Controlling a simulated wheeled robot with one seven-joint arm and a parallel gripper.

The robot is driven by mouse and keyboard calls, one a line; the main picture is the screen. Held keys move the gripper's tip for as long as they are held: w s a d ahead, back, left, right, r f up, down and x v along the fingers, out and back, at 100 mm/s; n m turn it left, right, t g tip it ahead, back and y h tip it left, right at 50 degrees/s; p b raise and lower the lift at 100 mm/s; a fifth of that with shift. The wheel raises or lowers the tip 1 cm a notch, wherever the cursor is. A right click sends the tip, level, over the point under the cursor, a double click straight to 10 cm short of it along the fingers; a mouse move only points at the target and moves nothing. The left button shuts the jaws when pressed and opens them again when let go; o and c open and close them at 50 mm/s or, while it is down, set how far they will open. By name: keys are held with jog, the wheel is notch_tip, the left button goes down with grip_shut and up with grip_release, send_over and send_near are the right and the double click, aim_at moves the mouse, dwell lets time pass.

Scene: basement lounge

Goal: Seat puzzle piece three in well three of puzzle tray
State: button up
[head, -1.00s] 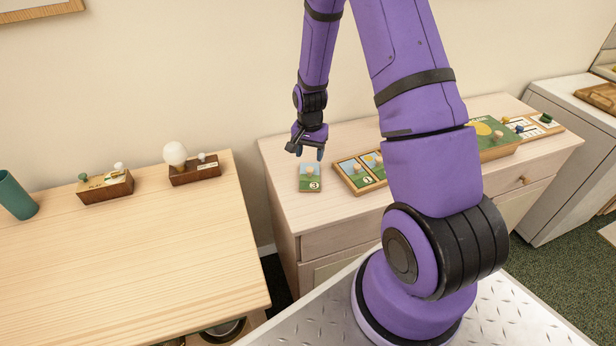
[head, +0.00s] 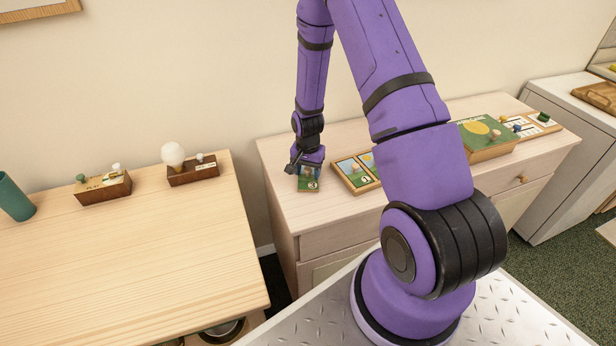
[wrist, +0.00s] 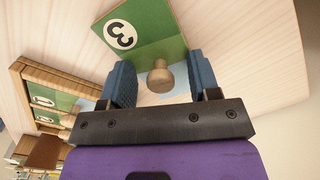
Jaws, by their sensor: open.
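Puzzle piece three (head: 309,184), a green and blue tile marked 3 with a round wooden knob, lies flat on the dresser, left of the puzzle tray. In the wrist view the piece (wrist: 142,32) shows its number and its knob (wrist: 160,77). My gripper (head: 304,168) is low over the piece; in the wrist view its blue fingers (wrist: 162,82) stand open on either side of the knob, apart from it. The wooden puzzle tray (head: 353,184) shows a piece marked 1 at its near left. My arm hides much of the tray, and I cannot see well three.
A green box with a yellow disc (head: 488,134) and a card with small pegs (head: 535,124) are at the dresser's right. A separate table (head: 130,240) at left holds two small wooden blocks with knobs and a teal cup (head: 15,196). The dresser's front left is clear.

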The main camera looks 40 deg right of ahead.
jog(key=c, duration=1)
jog(key=shift+r, duration=0.1)
